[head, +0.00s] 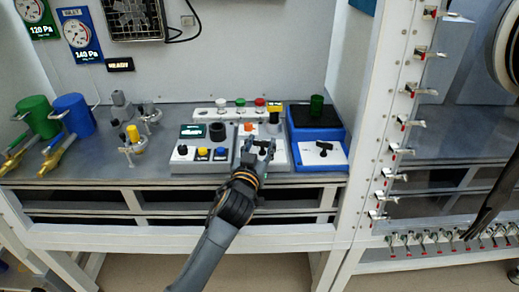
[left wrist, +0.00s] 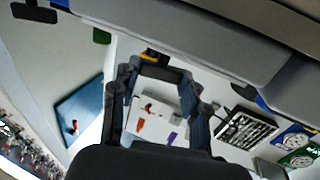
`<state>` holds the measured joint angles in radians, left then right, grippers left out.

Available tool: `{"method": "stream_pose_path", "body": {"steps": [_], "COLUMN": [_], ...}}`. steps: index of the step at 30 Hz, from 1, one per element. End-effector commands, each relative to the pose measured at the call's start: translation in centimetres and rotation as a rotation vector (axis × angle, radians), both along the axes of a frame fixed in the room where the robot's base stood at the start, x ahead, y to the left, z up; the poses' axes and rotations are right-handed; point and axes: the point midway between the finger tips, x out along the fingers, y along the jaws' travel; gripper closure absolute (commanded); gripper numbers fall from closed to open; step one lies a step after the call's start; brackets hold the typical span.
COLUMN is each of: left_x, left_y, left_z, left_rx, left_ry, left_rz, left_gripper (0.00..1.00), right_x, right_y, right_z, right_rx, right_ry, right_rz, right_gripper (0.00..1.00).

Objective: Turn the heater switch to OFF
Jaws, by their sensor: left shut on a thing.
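My left gripper (head: 258,147) reaches in over the front of a low device with a white panel (head: 279,153), at the middle of the bench. Its fingers are shut on a small dark handle at this panel, mostly hidden between the fingertips. In the left wrist view the two fingers (left wrist: 157,80) stand apart with a dark bar between their tips. No label is readable, so I cannot tell which way the switch points. To the right, a blue device (head: 318,136) has a similar dark knob (head: 322,151) on its white front. My right gripper is not clearly seen.
A grey control box (head: 203,158) with several knobs stands just left of my gripper. A strip with coloured buttons (head: 222,113) lies behind. Green (head: 36,117) and blue (head: 73,115) cylinders stand at the left. A white frame post (head: 368,120) bounds the right side.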

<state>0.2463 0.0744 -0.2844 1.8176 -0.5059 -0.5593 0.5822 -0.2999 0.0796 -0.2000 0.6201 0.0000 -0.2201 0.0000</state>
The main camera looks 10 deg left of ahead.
Motion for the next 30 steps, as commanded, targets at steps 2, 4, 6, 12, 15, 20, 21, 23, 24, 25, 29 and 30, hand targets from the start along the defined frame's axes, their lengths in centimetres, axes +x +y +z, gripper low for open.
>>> {"method": "stream_pose_path", "body": {"steps": [2, 4, 6, 12, 15, 20, 21, 23, 24, 25, 29, 30], "left_x": [0.0, 0.0, 0.0, 0.0, 0.0, 0.0, 0.0, 0.0, 0.0, 0.0, -0.6, -1.1], "left_y": [-0.1, -0.1, 0.0, 0.0, 0.0, 0.0, 0.0, 0.0, 0.0, 0.0, -0.1, -0.1], "left_z": [0.2, 0.2, 0.3, 0.3, 0.3, 0.2, 0.2, 0.2, 0.1, 0.1, 0.1, 0.1], "left_rx": [-0.004, -0.001, 0.000, 0.001, 0.001, 0.001, 0.001, 0.001, 0.001, 0.001, 0.000, -0.001], "left_ry": [-0.005, -0.005, -0.004, -0.004, -0.004, -0.002, -0.002, -0.001, -0.001, -0.001, 0.000, -0.001], "left_rz": [0.019, 0.029, 0.032, 0.032, 0.031, 0.031, 0.031, 0.031, 0.031, 0.031, 0.030, 0.030], "left_gripper": [0.87, 0.87, 0.87, 0.87, 0.43, 0.32, 0.32, 0.32, 0.32, 0.32, 0.32, 0.32], "right_x": [0.0, 0.0, 0.0, 0.0, 0.0, 0.0, 0.0, 0.0, 0.0, 0.0, 0.0, 0.0], "right_y": [0.0, 0.0, 0.0, 0.0, 0.0, 0.0, 0.0, 0.0, 0.0, -0.1, -0.2, -0.1], "right_z": [-0.4, -0.4, -0.4, -0.4, -0.4, -0.4, -0.4, -0.4, -0.4, -0.4, -0.4, -0.4], "right_rx": [0.000, 0.000, 0.000, 0.000, 0.000, 0.000, 0.000, 0.000, 0.000, -0.001, -0.002, -0.002], "right_ry": [0.000, 0.000, 0.000, 0.000, 0.000, 0.000, 0.000, 0.000, 0.000, 0.000, 0.000, 0.000], "right_rz": [0.000, 0.000, 0.000, 0.000, 0.000, 0.000, 0.000, 0.000, 0.000, 0.000, 0.001, 0.001], "right_gripper": [0.60, 0.60, 0.60, 0.60, 0.60, 0.60, 0.60, 0.60, 0.60, 0.60, 0.60, 0.60]}}
